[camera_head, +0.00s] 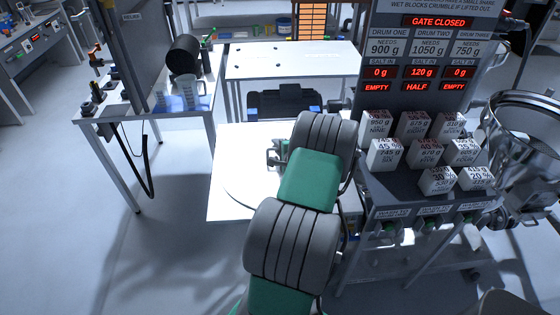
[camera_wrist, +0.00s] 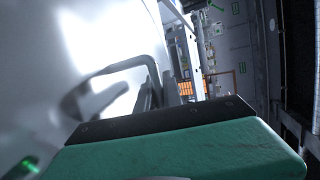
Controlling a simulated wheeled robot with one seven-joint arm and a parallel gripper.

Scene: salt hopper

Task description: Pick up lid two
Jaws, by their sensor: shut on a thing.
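In the wrist view a large pale, shiny surface, which looks like lid two (camera_wrist: 60,45), fills the left side. A dark looped handle (camera_wrist: 115,67) stands out from it. My gripper (camera_wrist: 153,97) shows as dark fingers at the handle's right end, shut on it. No lid number is readable. In the head view my arm covers most of this spot; a small grey metal piece shows at its left edge, and a thin curved line lies on the white surface beside it. I cannot tell whether the lid is raised.
A white square top (camera_head: 235,170) lies under my arm. At right stands the panel (camera_head: 430,60) reading GATE CLOSED, with several white blocks (camera_head: 425,150) on a shelf and a metal hopper (camera_head: 525,140). A side table (camera_head: 130,105) stands left. Floor at lower left is clear.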

